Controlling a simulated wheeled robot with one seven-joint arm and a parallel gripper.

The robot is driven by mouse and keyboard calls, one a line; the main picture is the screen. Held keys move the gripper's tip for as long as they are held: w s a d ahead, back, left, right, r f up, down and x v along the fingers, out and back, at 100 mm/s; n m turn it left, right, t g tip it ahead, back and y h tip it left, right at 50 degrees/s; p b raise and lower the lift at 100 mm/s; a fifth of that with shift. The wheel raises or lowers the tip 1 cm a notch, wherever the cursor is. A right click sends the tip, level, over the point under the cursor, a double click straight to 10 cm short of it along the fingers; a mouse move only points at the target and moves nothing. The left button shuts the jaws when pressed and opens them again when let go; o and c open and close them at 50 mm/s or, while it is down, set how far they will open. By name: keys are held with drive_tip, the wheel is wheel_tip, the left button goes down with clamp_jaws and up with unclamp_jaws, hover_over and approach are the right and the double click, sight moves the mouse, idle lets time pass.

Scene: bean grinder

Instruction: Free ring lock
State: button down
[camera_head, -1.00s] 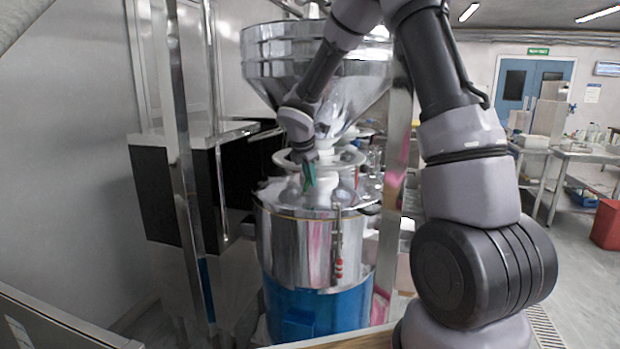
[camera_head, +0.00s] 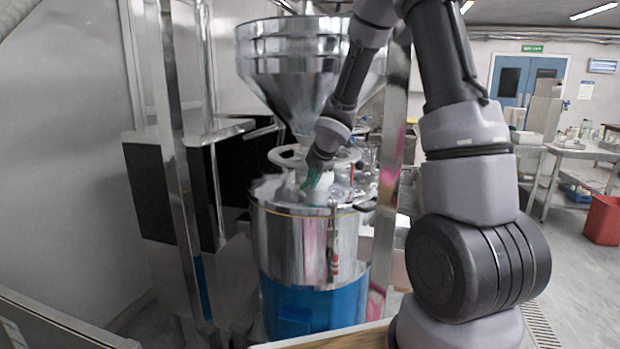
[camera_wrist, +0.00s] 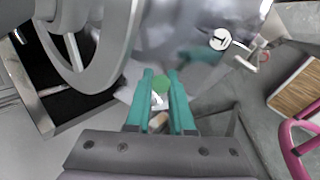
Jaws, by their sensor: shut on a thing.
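The grinder has a pale ring (camera_head: 283,157) around its neck, between the steel hopper above and the round steel body below. In the wrist view a large grey spoked ring (camera_wrist: 122,62) fills the upper left, close beside the fingers. My gripper (camera_head: 312,178) reaches down at the ring's near side, just above the lid. In the wrist view its green fingers (camera_wrist: 162,82) are nearly parallel, with a small gap. A small green and white part (camera_wrist: 160,86) shows between the fingertips; I cannot tell whether it belongs to the ring lock. The fingers hide part of the contact.
The steel hopper (camera_head: 290,70) hangs above. Steel posts (camera_head: 394,150) stand on both sides of the grinder. A steel body (camera_head: 290,235) with a blue base (camera_head: 312,300) is below. A round white gauge (camera_wrist: 221,39) shows at upper right in the wrist view.

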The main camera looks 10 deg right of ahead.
drive_tip(key=shift+d+f+t+y, duration=0.1)
drive_tip(key=shift+f+t+y, duration=0.1)
drive_tip(key=shift+t+y, duration=0.15)
idle(0.3)
drive_tip(key=c, duration=0.8)
unclamp_jaws()
drive_tip(key=shift+r, duration=0.1)
